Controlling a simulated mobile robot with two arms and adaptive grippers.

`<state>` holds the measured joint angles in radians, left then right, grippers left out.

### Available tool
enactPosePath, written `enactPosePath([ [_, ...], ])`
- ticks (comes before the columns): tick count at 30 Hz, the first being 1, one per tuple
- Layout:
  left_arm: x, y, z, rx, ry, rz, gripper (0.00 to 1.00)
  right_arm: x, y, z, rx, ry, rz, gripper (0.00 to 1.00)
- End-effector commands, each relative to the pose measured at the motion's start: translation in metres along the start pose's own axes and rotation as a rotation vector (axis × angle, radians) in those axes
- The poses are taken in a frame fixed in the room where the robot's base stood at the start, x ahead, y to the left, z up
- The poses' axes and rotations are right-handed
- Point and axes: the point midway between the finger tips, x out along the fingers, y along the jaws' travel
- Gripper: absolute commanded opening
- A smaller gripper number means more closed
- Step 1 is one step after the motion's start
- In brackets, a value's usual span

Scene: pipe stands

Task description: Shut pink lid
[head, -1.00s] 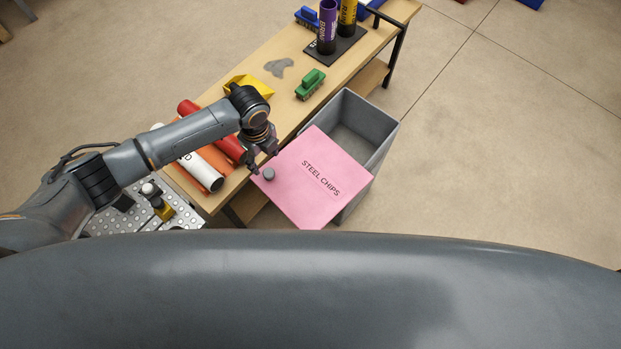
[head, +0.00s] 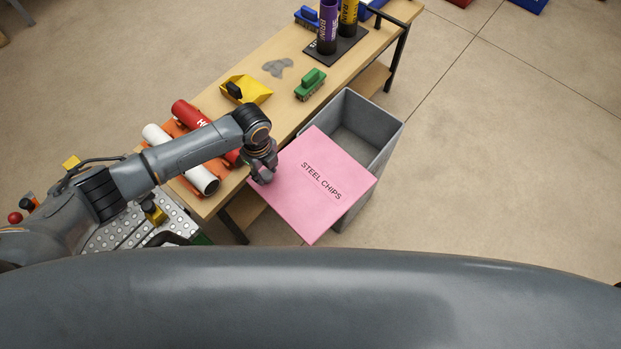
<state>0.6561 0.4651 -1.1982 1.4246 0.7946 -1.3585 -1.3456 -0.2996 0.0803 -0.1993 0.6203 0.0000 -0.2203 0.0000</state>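The pink lid (head: 320,193), marked STEEL CHIPS, sits off to the lower left of the grey bin (head: 384,128). The bin's upper right part is uncovered and its inside shows. My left gripper (head: 263,176) is at the lid's left edge, over the place where the lid's small grey knob showed earlier. The gripper hides the knob, and I cannot tell whether its fingers are open or closed around it. My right gripper is not in view.
A wooden bench (head: 300,53) runs along the bin's left side. It carries red (head: 190,113) and white (head: 206,182) cylinders, a yellow tray (head: 252,90), a green block-like item (head: 310,84) and a dark stand with upright tubes (head: 328,30). Floor right of the bin is clear.

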Motion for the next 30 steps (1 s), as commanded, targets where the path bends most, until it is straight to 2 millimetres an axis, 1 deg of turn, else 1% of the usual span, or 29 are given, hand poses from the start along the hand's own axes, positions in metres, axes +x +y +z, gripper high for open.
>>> enactPosePath([
  [9, 0.001, -0.003, 0.001, 0.0, 0.0, -0.001, 0.22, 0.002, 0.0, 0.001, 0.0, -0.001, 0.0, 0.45],
  [30, 0.002, -0.046, 0.025, 0.001, 0.003, -0.006, 0.23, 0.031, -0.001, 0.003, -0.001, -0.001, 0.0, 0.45],
])
